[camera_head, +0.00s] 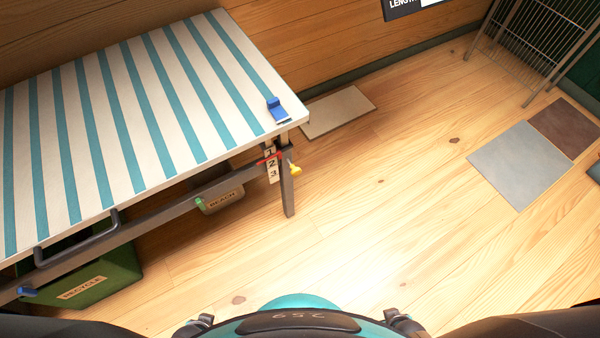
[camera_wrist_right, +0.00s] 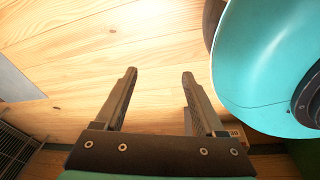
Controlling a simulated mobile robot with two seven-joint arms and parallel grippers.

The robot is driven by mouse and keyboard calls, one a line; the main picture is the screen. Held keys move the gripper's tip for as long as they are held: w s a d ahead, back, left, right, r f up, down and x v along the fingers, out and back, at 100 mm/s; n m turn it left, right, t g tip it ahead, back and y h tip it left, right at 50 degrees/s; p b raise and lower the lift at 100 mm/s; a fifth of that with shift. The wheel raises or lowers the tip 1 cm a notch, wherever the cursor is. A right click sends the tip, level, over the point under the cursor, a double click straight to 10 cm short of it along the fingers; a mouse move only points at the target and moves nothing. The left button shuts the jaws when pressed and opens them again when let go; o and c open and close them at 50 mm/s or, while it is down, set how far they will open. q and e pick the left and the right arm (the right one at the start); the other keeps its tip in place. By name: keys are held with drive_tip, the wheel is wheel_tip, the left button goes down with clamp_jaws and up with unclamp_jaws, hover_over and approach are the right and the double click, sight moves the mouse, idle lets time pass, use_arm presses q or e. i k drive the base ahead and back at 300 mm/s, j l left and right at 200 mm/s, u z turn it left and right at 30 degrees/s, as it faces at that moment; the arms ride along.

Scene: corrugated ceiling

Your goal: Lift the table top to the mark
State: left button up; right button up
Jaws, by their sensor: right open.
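The table top (camera_head: 130,110) has white and teal stripes and fills the left of the head view. A dark handle bar (camera_head: 80,238) runs along its front edge. At its right corner a white scale (camera_head: 272,165) with the numbers 1, 2 and 3 hangs by the table leg (camera_head: 288,190). A red pointer (camera_head: 268,160) crosses the scale near the 2. A yellow knob (camera_head: 294,168) sits beside the scale. My right gripper (camera_wrist_right: 158,75) is open and empty above the wooden floor, away from the table. My left gripper is not in view.
A blue clamp-like item (camera_head: 277,110) lies on the table's right corner. A green recycle bin (camera_head: 95,280) and a beach box (camera_head: 220,200) are under the table. A wire rack (camera_head: 525,40) stands far right. The floor (camera_head: 390,220) right of the table is clear, with flat mats.

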sight(84, 140)
drive_tip(key=u, duration=1.95)
drive_tip(key=l+z, duration=0.1)
drive_tip(key=z, duration=0.2)
